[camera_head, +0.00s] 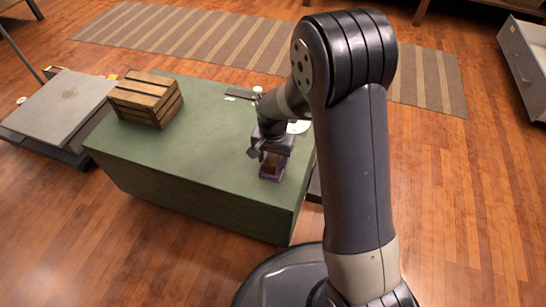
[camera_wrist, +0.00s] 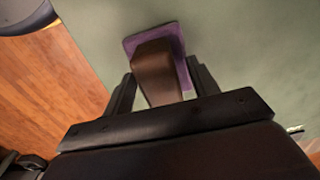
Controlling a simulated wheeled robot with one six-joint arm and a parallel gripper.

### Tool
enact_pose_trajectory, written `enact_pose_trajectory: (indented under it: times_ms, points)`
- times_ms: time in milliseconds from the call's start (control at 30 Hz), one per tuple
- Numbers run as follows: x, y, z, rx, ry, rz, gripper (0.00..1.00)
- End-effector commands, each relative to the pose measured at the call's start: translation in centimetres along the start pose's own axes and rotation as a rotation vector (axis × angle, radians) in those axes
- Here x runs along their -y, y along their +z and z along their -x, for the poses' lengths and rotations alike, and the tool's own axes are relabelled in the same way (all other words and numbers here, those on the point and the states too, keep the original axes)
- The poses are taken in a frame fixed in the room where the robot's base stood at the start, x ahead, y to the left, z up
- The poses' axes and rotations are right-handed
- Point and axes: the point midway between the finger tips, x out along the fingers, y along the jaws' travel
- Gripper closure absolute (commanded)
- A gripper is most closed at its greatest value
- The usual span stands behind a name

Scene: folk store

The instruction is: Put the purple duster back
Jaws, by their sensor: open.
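The purple duster (camera_head: 269,177) is on the green counter top near its front right corner. In the wrist view the duster (camera_wrist: 155,62) shows a brown block-like handle above a purple base. My gripper (camera_head: 271,158) is directly above it, pointing down. In the wrist view the two fingers of my gripper (camera_wrist: 161,85) are apart, one on each side of the brown handle. I cannot tell whether either finger touches it. My gripper hides part of the duster in the head view.
A slatted wooden crate (camera_head: 147,98) sits at the counter's (camera_head: 200,140) left end. A dark flat item (camera_head: 240,95) lies near the back edge, and a white item (camera_head: 299,127) is partly hidden behind my arm. A grey platform (camera_head: 62,105) stands left. The counter's middle is clear.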

Motion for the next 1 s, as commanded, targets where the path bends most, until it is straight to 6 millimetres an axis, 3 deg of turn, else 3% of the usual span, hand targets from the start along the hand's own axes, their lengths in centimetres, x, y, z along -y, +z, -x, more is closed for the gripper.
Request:
enact_pose_trajectory:
  times_ms: [267,700,1000]
  points:
    - [0.0,-0.1,1.0,-0.002,-0.002,0.000,0.44]
    - [0.0,0.0,9.9,-0.002,-0.002,0.000,0.44]
    - [0.0,0.0,12.3,-0.001,-0.001,0.000,0.44]
